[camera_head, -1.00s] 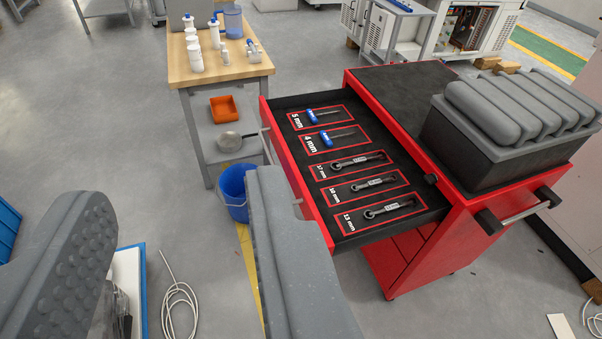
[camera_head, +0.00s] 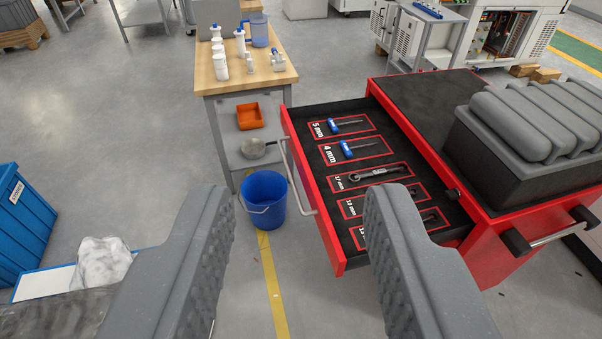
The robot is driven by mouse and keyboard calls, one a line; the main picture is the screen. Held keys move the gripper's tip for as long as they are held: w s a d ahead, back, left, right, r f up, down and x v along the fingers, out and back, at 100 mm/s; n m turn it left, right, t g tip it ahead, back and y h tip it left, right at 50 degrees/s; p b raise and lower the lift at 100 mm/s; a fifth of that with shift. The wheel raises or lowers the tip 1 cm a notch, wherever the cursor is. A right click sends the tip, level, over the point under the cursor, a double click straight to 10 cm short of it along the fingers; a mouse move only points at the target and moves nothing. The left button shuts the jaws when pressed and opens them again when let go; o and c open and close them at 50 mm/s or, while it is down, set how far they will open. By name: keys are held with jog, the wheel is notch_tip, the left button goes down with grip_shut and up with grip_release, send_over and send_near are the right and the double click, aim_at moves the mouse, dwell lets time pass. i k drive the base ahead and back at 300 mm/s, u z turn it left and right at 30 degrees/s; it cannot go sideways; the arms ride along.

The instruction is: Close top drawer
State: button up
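The top drawer (camera_head: 338,238) of the red tool cabinet (camera_head: 484,240) is pulled out to the left. It holds screwdrivers and wrenches in red-outlined, labelled places. Its long metal handle (camera_head: 297,176) runs along the front face. My gripper (camera_head: 298,205) is open and empty, with its two grey fingers wide apart. The left finger is to the left of the drawer, over the floor. I cannot tell whether the right finger touches the drawer.
A blue bucket (camera_head: 263,199) stands on the floor left of the drawer. A wooden-topped bench (camera_head: 238,83) with bottles is behind it. A blue bin (camera_head: 22,215) is at the left. Floor between bucket and drawer is clear.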

aim_at(337, 204)
jog(key=i, duration=0.95)
